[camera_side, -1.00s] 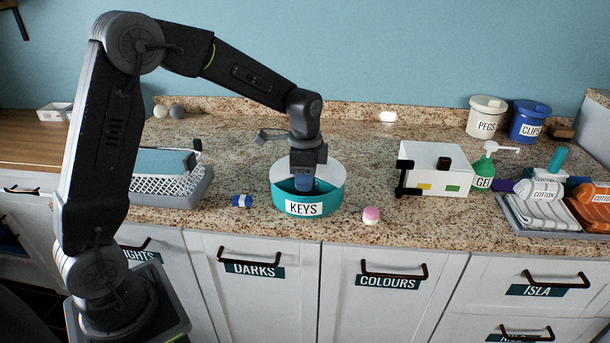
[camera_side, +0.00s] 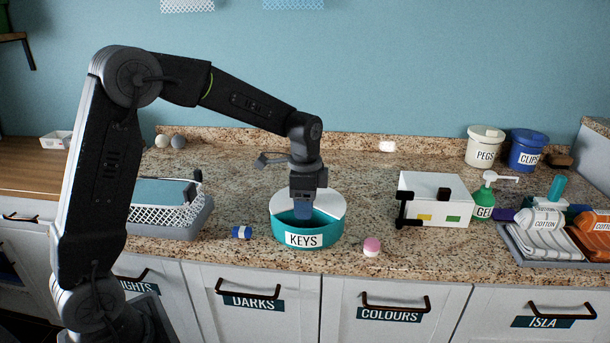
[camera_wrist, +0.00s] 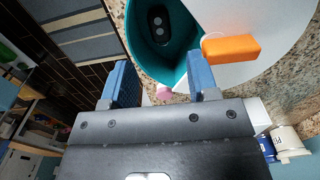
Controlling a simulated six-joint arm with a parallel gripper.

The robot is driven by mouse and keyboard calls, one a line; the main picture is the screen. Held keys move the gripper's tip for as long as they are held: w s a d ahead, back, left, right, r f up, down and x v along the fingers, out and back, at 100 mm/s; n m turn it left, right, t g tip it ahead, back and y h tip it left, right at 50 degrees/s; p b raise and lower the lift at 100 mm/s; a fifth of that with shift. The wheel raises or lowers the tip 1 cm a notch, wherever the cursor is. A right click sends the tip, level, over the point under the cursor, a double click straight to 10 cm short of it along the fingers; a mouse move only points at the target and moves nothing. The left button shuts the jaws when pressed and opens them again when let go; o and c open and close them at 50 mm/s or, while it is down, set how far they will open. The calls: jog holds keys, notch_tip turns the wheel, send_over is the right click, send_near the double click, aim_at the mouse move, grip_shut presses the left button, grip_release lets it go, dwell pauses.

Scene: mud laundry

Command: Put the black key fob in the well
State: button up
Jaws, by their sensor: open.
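The well is the open part of the round teal KEYS tub (camera_side: 283,237), whose other part has a white top. In the wrist view, the black key fob (camera_wrist: 158,22) lies inside the teal well (camera_wrist: 190,58), clear of my fingers. My gripper (camera_wrist: 160,84) is open, with blue fingers and nothing between them. In the side view my gripper (camera_side: 303,212) is over the well, fingertips near its opening. The fob is hidden there by the tub and gripper.
An orange block (camera_wrist: 231,48) lies on the tub's white top. A small blue roll (camera_side: 241,232) is left of the tub, and a pink-topped piece (camera_side: 372,246) is to the right. A white box (camera_side: 435,199) stands further right, with bare counter between.

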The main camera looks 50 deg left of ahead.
notch_tip(320, 180, up, 10)
jog(key=s+d+r+n+t, duration=0.1)
jog(key=s+d+r+n, duration=0.1)
jog(key=s, duration=0.3)
jog(key=s+d+r+n+t, duration=0.2)
jog(key=s, duration=0.4)
jog(key=s+d+f+n+t, duration=0.1)
jog(key=s+f+n, duration=0.1)
jog(key=s, duration=0.4)
jog(key=s+d+f+n+t, duration=0.1)
jog(key=s+d+f+n, duration=0.1)
jog(key=s, duration=0.3)
jog(key=shift+s+f+n+t, duration=0.15)
jog(key=shift+s+n+t, duration=0.2)
jog(key=shift+n, duration=0.15)
